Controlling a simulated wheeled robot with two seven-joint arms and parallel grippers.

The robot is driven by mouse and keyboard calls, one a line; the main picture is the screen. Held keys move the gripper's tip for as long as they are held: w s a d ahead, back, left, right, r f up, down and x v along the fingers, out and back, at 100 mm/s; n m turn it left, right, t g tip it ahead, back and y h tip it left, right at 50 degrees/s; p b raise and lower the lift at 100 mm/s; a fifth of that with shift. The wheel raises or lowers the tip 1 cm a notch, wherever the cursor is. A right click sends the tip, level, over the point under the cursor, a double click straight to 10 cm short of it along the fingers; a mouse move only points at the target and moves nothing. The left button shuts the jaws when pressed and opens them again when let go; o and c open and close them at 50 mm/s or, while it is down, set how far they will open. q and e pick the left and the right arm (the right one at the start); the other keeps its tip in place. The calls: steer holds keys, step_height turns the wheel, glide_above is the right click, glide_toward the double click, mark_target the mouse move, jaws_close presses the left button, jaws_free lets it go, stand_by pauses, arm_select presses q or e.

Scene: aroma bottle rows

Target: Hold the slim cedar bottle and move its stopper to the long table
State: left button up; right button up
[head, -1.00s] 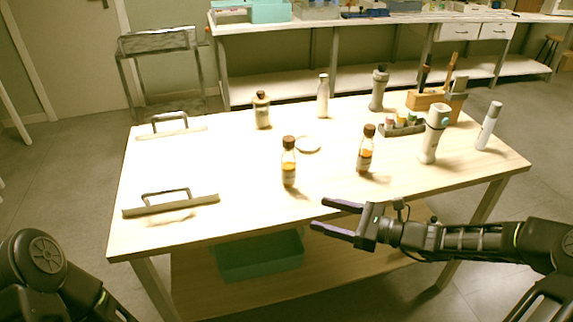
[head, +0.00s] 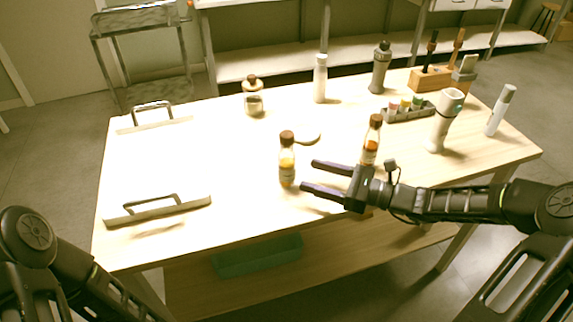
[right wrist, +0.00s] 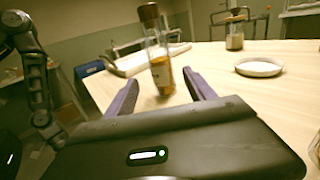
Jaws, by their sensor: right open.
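A slim bottle with a brown stopper and amber liquid (head: 287,168) stands upright on the pale wooden table (head: 180,165). I cannot read which bottle is the cedar one. A similar bottle (head: 371,148) stands to its right, partly behind my right arm. My right gripper (head: 307,175) is open and empty, with its fingers pointing left at the first bottle, just short of it. In the right wrist view this bottle (right wrist: 160,62) stands ahead between the open fingers, its stopper (right wrist: 149,12) above them. My left arm shows at lower left, but its gripper is out of view.
A pale dish (head: 306,138) lies behind the bottle. A squat bottle (head: 253,104), a white bottle (head: 320,80) and a grey bottle (head: 380,70) stand at the back. A handled tray (head: 160,209) lies front left. The table's middle left is clear.

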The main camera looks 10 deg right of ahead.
mark_target(288, 168)
steer(key=shift+x, duration=1.2)
steer(key=shift+x, duration=2.65)
steer(key=shift+w+d, duration=0.1)
steer(key=shift+c, duration=0.4)
jaws_close()
